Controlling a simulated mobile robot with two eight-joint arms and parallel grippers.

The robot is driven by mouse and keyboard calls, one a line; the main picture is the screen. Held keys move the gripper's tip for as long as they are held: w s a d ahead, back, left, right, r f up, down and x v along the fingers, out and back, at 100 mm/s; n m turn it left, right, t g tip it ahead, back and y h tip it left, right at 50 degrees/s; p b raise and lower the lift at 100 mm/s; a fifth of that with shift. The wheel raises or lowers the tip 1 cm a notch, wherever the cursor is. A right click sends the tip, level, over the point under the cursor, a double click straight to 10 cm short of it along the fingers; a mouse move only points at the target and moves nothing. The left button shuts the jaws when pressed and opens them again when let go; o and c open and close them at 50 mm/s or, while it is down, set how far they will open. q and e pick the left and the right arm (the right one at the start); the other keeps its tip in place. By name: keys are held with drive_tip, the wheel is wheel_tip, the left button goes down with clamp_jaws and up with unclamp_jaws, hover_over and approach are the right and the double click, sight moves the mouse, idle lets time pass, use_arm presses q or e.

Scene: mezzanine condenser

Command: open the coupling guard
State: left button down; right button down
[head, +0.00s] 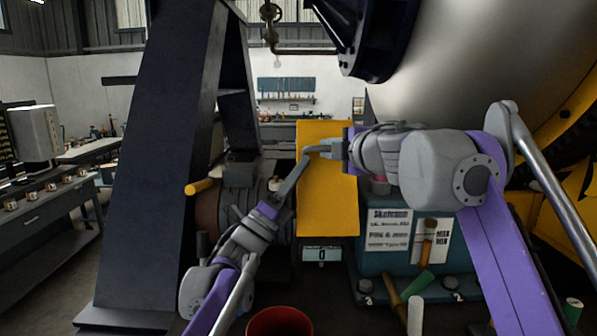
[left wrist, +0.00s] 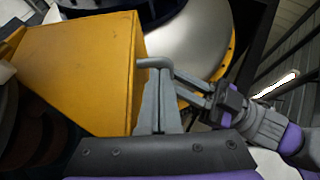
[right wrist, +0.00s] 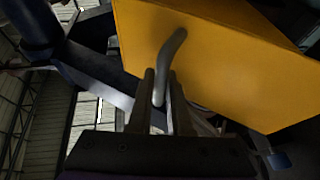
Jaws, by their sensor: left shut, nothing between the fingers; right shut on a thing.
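The coupling guard (head: 328,205) is a yellow box-like cover standing raised in the middle of the head view. It also fills much of the left wrist view (left wrist: 80,65) and the right wrist view (right wrist: 215,60). A grey bent handle (right wrist: 172,55) sticks out of its face. My right gripper (head: 328,148) is shut on this handle, at the guard's upper part. My left gripper (head: 305,163) is shut and empty, its fingertips close to the guard's left edge, just below the right gripper. I cannot tell whether the left fingertips touch the guard.
A dark slanted column (head: 150,170) stands left of the guard. A motor-like machine (head: 240,190) with a yellow-ended bar sits behind my left arm. A teal cabinet (head: 380,262) with signs is at lower right. A red bucket (head: 279,322) stands in front. A large tank (head: 470,60) fills the upper right.

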use_arm(q)
drive_tip(key=shift+w+a+r+n+t+y, duration=0.1)
drive_tip(key=shift+r+n+t+y, duration=0.15)
drive_tip(key=shift+r, duration=0.2)
drive_tip(key=shift+w+a+r+n+t+y, duration=0.1)
drive_tip(key=shift+r+n+t+y, duration=0.05)
drive_tip(key=shift+r+n+y, duration=0.25)
use_arm(e)
drive_tip(key=shift+a, duration=0.15)
drive_tip(key=c, duration=1)
unclamp_jaws()
use_arm(q)
drive_tip(key=shift+s+d+r+h, duration=0.1)
drive_tip(key=shift+h, duration=0.15)
use_arm(e)
drive_tip(key=shift+o, duration=0.8)
drive_tip(key=shift+s, duration=0.1)
